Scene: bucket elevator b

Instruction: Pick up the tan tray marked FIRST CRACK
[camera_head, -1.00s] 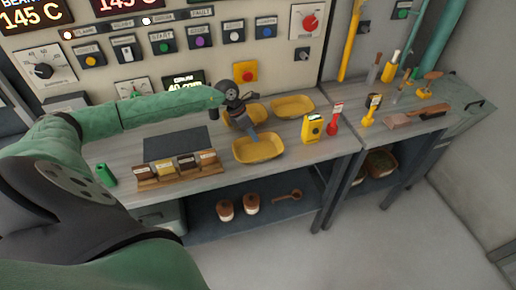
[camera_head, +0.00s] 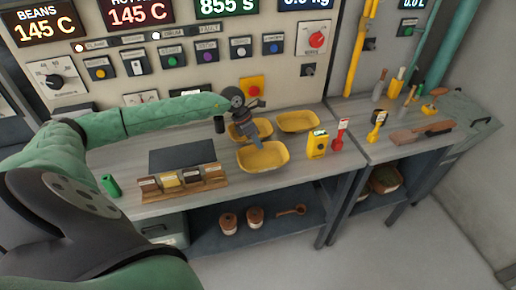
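Several small labelled trays sit in a wooden rack (camera_head: 185,193) at the front left of the bench. One is a yellowish-tan tray (camera_head: 170,180), second from the left, between browner ones. The labels are too small to read, so I cannot confirm FIRST CRACK. My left gripper (camera_head: 256,138) points down over the front yellow pan (camera_head: 262,157), to the right of and behind the rack, apart from the trays. Nothing is visibly held. Its fingers are too small and overlapped to tell open from shut. My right gripper is not in view.
Two more yellow pans (camera_head: 298,122) stand behind. The control panel rises behind.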

